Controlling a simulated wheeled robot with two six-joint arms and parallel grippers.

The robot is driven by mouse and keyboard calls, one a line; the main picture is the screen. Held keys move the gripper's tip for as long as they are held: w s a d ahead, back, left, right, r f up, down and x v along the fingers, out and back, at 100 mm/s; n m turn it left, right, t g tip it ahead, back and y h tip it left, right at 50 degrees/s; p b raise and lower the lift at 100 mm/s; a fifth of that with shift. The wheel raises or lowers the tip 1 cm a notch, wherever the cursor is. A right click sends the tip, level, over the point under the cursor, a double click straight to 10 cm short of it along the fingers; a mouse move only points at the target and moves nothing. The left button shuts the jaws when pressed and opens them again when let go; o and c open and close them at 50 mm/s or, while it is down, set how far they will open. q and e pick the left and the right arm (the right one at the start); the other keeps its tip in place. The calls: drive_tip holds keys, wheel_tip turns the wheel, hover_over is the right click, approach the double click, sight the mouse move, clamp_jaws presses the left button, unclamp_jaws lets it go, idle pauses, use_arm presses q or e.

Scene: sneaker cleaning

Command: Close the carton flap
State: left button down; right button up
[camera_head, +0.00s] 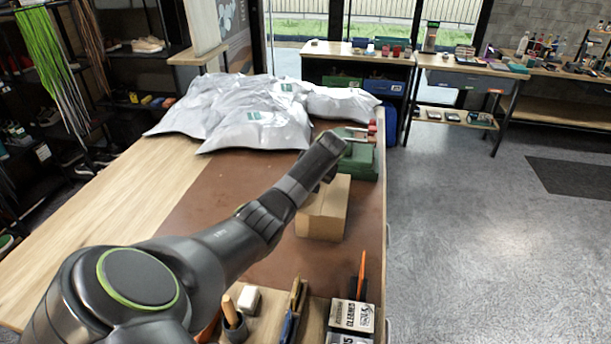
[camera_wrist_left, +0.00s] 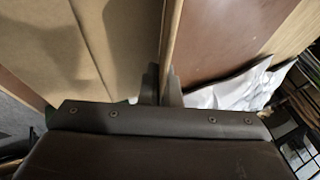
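The carton (camera_head: 322,213) is a small brown cardboard box on the brown mat near the table's right edge. Its top shows flat cardboard with a lengthwise line. The arm hides its far left part, so I cannot tell how every flap stands. My left gripper (camera_head: 333,147) reaches over the carton toward its far end. In the left wrist view the gripper's fingers (camera_wrist_left: 161,87) are close together, with a narrow gap, next to a cardboard edge (camera_wrist_left: 170,38). Cardboard panels (camera_wrist_left: 60,50) fill the left there. I cannot tell whether the fingers touch the edge. My right gripper is not in view.
Silver-grey bags (camera_head: 262,115) cover the table's far end. Brushes in a cup (camera_head: 234,318), a white block (camera_head: 248,299) and a labelled box (camera_head: 352,314) stand at the near edge. The brown mat (camera_head: 215,200) left of the carton is clear.

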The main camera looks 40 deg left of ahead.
use_arm(q)
drive_tip(key=shift+w+d+f+y, duration=0.1)
drive_tip(key=shift+w+d+y, duration=0.1)
drive_tip(key=shift+y, duration=0.3)
drive_tip(key=shift+g, duration=0.3)
drive_tip(key=c, duration=2.1)
unclamp_jaws()
drive_tip(key=o, duration=0.5)
drive_tip(key=shift+c, duration=0.2)
drive_tip(key=v, duration=1.7)
drive_tip(key=shift+d+p, duration=0.25)
drive_tip(key=shift+p, duration=0.1)
